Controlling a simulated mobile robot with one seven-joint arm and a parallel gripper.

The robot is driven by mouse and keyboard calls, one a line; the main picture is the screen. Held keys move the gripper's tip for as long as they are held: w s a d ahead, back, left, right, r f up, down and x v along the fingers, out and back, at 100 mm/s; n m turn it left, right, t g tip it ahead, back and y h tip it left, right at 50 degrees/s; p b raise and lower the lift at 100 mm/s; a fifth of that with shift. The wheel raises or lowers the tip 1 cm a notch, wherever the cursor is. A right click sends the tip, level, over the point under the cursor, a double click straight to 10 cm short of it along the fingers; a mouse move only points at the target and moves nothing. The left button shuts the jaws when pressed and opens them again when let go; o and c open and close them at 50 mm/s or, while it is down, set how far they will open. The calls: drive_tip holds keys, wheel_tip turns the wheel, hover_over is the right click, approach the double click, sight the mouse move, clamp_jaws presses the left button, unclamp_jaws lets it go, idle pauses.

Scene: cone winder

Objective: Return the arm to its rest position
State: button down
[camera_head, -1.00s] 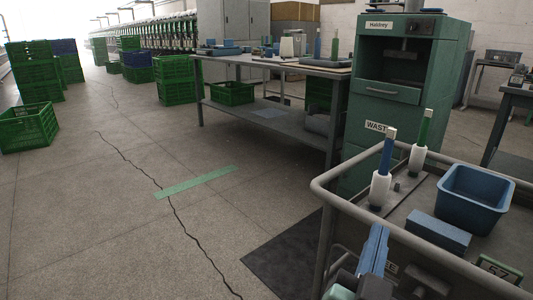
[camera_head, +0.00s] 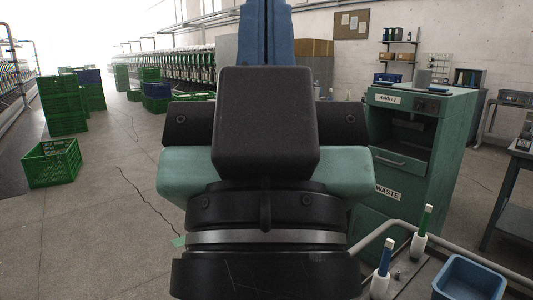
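My own arm fills the middle of the head view, close to the camera.
Behind is a green waste cabinet (camera_head: 415,150). Green crates (camera_head: 50,163) stand left, beside open floor.

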wheel_tip(320, 180, up, 26)
drive_tip(key=p, duration=2.4)
drive_tip(key=shift+d, duration=0.15)
